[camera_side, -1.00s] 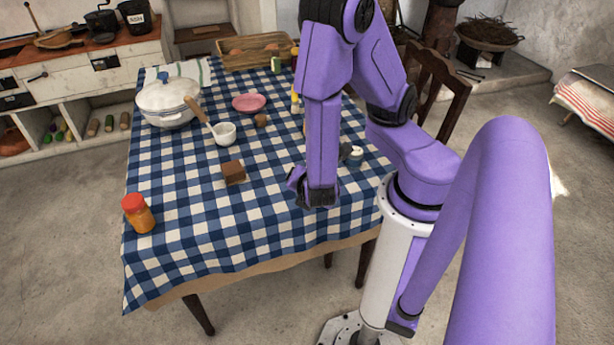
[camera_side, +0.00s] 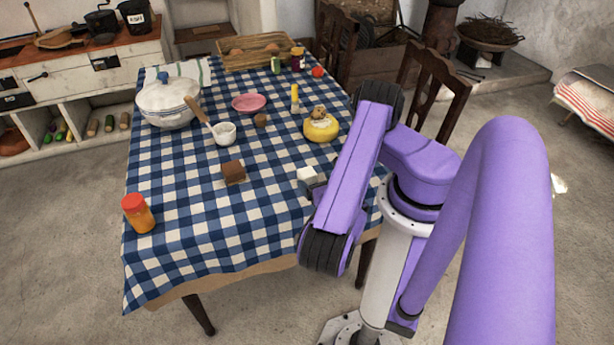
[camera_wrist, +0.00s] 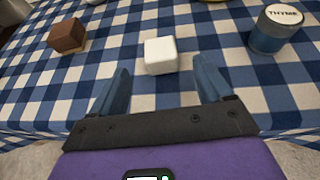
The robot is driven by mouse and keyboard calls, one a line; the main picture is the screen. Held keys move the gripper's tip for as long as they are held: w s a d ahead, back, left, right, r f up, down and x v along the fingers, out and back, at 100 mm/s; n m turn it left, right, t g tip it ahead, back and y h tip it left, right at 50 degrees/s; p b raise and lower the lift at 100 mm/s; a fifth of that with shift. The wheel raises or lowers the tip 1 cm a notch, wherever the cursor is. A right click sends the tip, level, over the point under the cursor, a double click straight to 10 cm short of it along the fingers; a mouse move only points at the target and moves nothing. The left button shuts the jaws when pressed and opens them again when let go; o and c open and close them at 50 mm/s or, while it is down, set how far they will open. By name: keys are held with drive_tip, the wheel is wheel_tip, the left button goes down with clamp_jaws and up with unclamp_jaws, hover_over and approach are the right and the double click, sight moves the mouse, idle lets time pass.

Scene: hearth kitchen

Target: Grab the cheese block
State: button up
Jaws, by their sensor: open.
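The cheese block, a small white cube (camera_wrist: 160,55), sits on the checked cloth in the wrist view, straight ahead of my gripper (camera_wrist: 161,80). My gripper is open, its two blue fingers apart with nothing between them; the block lies just beyond the fingertips and lines up with the gap. In the side view the white block (camera_side: 307,174) is near the table's right edge, beside my purple forearm. My fingers are mostly hidden behind my arm there.
A brown block (camera_wrist: 67,36) sits to the left, and a blue jar marked thyme (camera_wrist: 276,30) to the right. An orange jar (camera_side: 138,213) stands at the front left.

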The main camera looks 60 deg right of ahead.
sight(310, 177)
drive_tip(key=shift+x, duration=1.25)
drive_tip(key=shift+d+f, duration=0.1)
drive_tip(key=shift+d, duration=0.05)
drive_tip(key=shift+w+d+f, duration=0.25)
drive_tip(key=shift+w+d, duration=0.05)
drive_tip(key=shift+w, duration=0.05)
drive_tip(key=shift+x, duration=1.95)
drive_tip(key=shift+a+r, duration=0.1)
drive_tip(key=shift+r, duration=0.05)
drive_tip(key=c, duration=1.1)
